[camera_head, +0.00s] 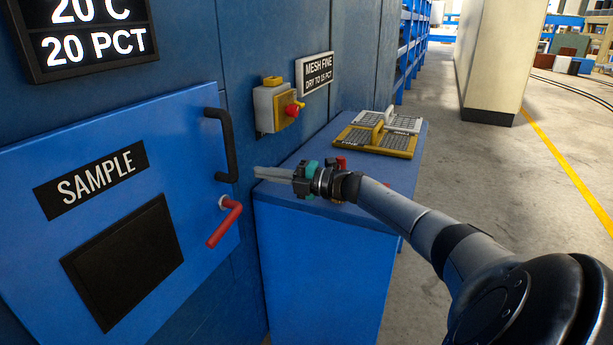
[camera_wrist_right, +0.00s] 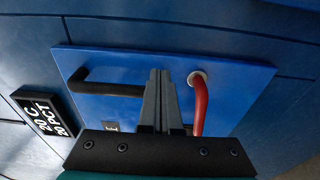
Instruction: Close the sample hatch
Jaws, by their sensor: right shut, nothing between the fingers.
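The sample hatch (camera_head: 200,150) is a blue panel on the darker blue wall at the left of the head view, with a SAMPLE label and a dark window. It also shows in the right wrist view (camera_wrist_right: 235,85). It lies close to the wall; I cannot tell whether a small gap remains. A black bar handle (camera_head: 230,145) is near its right edge, with a red lever (camera_head: 226,224) tilted below it. My right gripper (camera_head: 257,173) is shut and empty, pointing at the hatch. In the wrist view its fingertips (camera_wrist_right: 160,72) appear between the handle (camera_wrist_right: 105,89) and the lever (camera_wrist_right: 201,105). My left gripper is out of view.
A blue cabinet (camera_head: 325,260) stands below my right gripper. On its top lie a yellow-framed mesh screen (camera_head: 400,145) and a pale one (camera_head: 405,122). A switch box (camera_head: 265,108) with a red knob is on the wall. Floor (camera_head: 500,190) is clear at the right.

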